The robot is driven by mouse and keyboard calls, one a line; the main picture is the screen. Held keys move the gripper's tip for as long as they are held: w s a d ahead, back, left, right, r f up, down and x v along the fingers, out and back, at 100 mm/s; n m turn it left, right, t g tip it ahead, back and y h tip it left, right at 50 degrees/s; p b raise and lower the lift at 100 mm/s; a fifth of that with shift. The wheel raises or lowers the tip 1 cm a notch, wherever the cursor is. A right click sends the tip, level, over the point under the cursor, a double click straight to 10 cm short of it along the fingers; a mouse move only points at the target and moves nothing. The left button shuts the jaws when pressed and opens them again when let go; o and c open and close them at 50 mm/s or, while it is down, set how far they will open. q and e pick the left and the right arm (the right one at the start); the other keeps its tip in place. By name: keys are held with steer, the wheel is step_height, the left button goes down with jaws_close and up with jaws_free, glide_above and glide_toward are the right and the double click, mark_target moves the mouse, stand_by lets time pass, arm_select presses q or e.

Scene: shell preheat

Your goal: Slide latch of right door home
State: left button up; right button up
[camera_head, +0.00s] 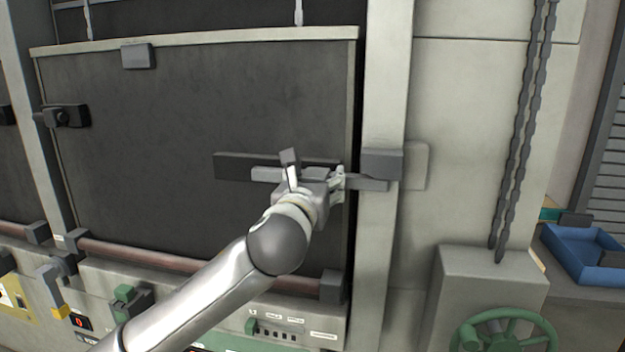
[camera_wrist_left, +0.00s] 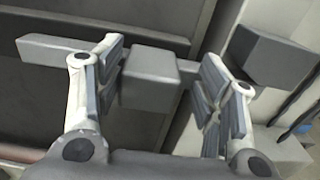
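The right door (camera_head: 190,120) is a large dark panel, apparently closed against the pale post (camera_head: 386,80). Its latch is a grey sliding bar (camera_head: 372,184) lying level across the door's right edge and reaching the grey keeper block (camera_head: 382,163) on the post. I cannot tell how deep the bar's end sits. In the left wrist view the latch's square knob (camera_wrist_left: 150,78) stands between the fingers of my left gripper (camera_wrist_left: 160,88). The left finger is close to the knob, perhaps touching; a gap shows before the right finger. The keeper block (camera_wrist_left: 268,55) is at right. My right gripper is not in view.
A chain (camera_head: 520,130) hangs right of the post above a green handwheel (camera_head: 500,332). A blue bin (camera_head: 582,252) sits at far right. A reddish rail (camera_head: 180,262) and a control panel (camera_head: 285,330) run below the door.

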arm_select(q)
steer(key=shift+a, duration=0.2)
steer(key=v, duration=1.2)
steer(key=shift+d, duration=0.15)
